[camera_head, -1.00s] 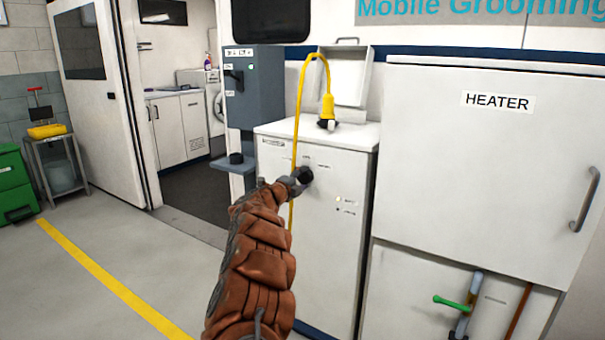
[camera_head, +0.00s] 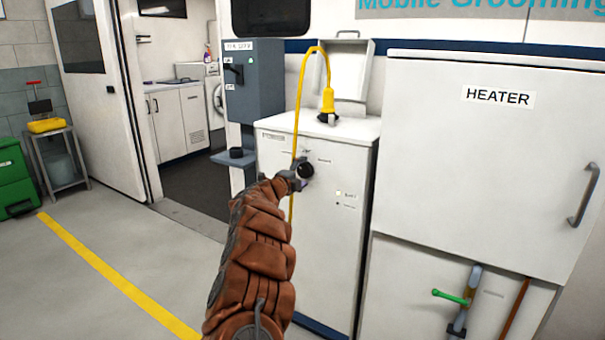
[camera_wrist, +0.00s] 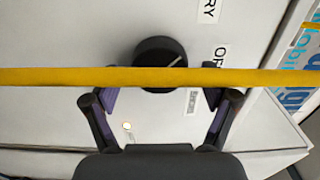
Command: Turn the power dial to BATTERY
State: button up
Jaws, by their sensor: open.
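The black round power dial (camera_wrist: 158,52) is on the front of a white cabinet (camera_head: 335,235). In the wrist view its white pointer mark slants up and right, towards the side with a cut-off label ending "RY" (camera_wrist: 208,9) and a label starting "OF" (camera_wrist: 220,56). I cannot tell exactly which it points to. In the head view my gripper (camera_head: 298,178) is at the dial (camera_head: 306,169); contact is unclear.
A yellow cable (camera_wrist: 60,77) crosses the wrist view in front of the dial. In the head view it loops to a yellow plug (camera_head: 328,100) on the cabinet top. A grey switch box (camera_head: 254,85) is left, the HEATER cabinet (camera_head: 490,170) right. A small light (camera_wrist: 127,126) is lit.

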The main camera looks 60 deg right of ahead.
jog(key=shift+a, duration=0.1)
jog(key=shift+a+f, duration=0.1)
jog(key=shift+a, duration=0.3)
jog(key=a, duration=1.1)
jog(key=shift+s, duration=0.25)
dwell(0.3)
